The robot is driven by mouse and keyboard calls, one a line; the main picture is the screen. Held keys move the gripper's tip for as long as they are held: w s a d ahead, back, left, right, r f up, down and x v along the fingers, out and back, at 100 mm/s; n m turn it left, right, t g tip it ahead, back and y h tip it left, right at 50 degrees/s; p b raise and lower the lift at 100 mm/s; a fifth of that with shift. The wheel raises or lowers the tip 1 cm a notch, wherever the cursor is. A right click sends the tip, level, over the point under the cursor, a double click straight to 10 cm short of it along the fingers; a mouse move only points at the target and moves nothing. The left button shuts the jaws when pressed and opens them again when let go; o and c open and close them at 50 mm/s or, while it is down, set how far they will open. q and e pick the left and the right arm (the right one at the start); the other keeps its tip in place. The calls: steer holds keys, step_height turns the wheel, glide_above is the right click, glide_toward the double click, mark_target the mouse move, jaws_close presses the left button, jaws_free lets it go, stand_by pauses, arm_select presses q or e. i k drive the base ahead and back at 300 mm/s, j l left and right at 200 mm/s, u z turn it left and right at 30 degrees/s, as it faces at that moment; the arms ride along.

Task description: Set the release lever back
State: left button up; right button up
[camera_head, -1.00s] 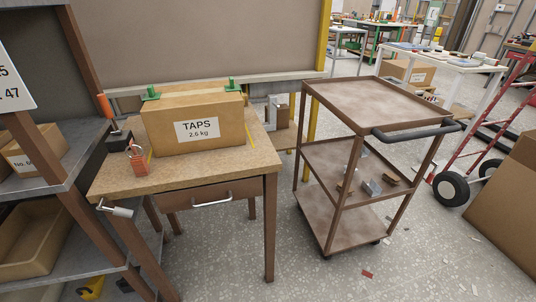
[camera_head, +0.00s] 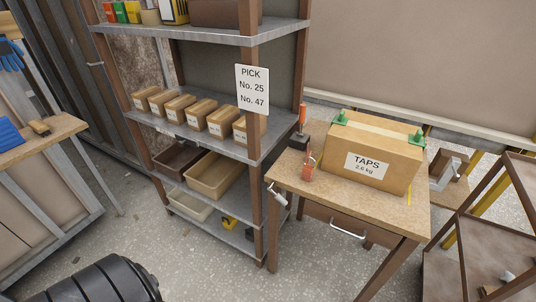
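A lever with an orange grip (camera_head: 302,114) stands on a dark base (camera_head: 299,139) at the back left corner of the wooden table (camera_head: 285,178). I take it for the release lever; it looks roughly upright. A small orange-red padlock-like object (camera_head: 308,171) stands in front of it, near the table's left edge. A cardboard box marked TAPS, 2.6 kg (camera_head: 375,152) stands to the right, with green clamp-like pieces (camera_head: 341,118) on its top. Neither gripper shows in this view.
A metal shelf rack (camera_head: 200,135) with small cartons and bins stands left of the table, its post close to the lever. A PICK sign (camera_head: 252,89) hangs on it. A brown cart (camera_head: 480,250) stands at the right.

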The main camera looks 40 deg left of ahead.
mark_target(278, 197)
steer(key=u, duration=0.95)
